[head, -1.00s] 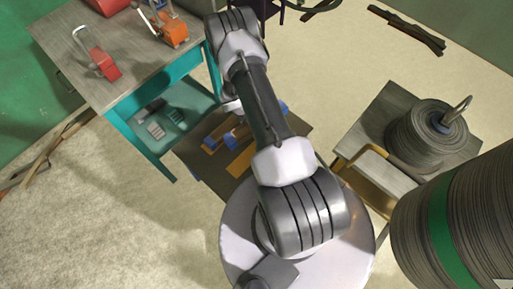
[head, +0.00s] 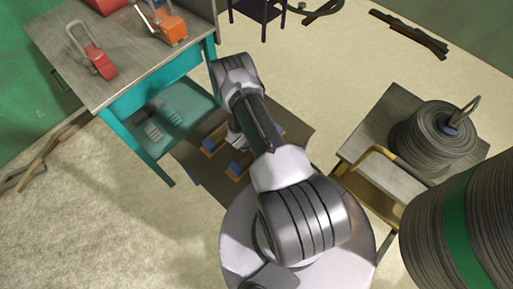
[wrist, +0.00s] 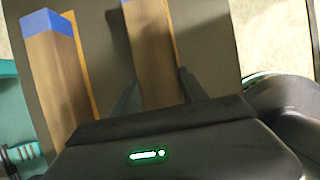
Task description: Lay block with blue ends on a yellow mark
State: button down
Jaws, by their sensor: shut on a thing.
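My gripper (wrist: 158,92) is shut on a wooden block (wrist: 155,50), with one finger on each side of it. Its far end is cut off at the top of the wrist view. A second wooden block with a blue end (wrist: 50,22) lies left of the held one. A yellow strip (wrist: 83,40) shows along its right side. Whether the held block touches the dark board is unclear.
The dark board (head: 205,178) lies under the blocks. A teal workbench (head: 125,110) with clamps stands at left. A cart (head: 365,150) with a cable coil (head: 432,137) stands at right, and a large spool (head: 465,225) is at front right.

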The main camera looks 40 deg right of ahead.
jog(key=shift+f, duration=0.15)
jog(key=c, duration=0.6)
grip_release()
